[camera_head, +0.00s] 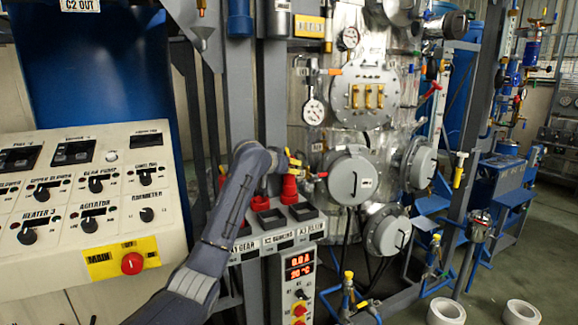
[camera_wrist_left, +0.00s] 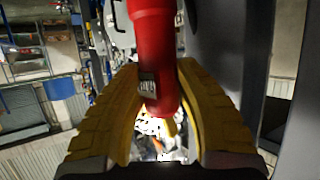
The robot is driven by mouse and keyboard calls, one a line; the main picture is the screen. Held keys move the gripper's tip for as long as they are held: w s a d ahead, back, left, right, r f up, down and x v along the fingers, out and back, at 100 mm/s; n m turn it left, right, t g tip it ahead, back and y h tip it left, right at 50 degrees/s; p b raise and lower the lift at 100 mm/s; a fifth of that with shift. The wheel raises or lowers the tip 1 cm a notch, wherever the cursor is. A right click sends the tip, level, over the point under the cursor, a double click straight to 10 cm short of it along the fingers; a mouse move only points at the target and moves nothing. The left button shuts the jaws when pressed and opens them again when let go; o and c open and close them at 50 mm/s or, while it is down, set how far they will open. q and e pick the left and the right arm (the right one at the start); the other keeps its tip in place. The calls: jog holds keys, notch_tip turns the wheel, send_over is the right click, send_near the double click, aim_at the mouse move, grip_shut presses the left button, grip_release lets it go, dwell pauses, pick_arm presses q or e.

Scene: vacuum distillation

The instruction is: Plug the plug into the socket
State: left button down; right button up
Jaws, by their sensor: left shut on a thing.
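My left gripper (camera_head: 293,161) has its yellow fingers at the sockets' upper edge in the head view. In the left wrist view its ribbed yellow fingers (camera_wrist_left: 158,80) are shut around a red plug (camera_wrist_left: 152,40), a rounded cylinder with a small dark label. A red plug (camera_head: 289,188) shows just below the fingers in the head view, above the right black socket (camera_head: 304,211). Another red piece (camera_head: 260,203) stands behind the middle black socket (camera_head: 271,218). The wrist view does not show a socket clearly. My right gripper is in neither view.
The socket panel (camera_head: 278,240) sits on a grey post with a red digital display (camera_head: 299,267). A steel vessel with round grey flanges (camera_head: 353,178) stands close behind on the right.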

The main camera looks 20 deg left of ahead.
pick_arm(q)
jog(key=shift+f, duration=1.4)
jog(key=c, duration=0.9)
grip_release()
jog(key=shift+f, duration=0.1)
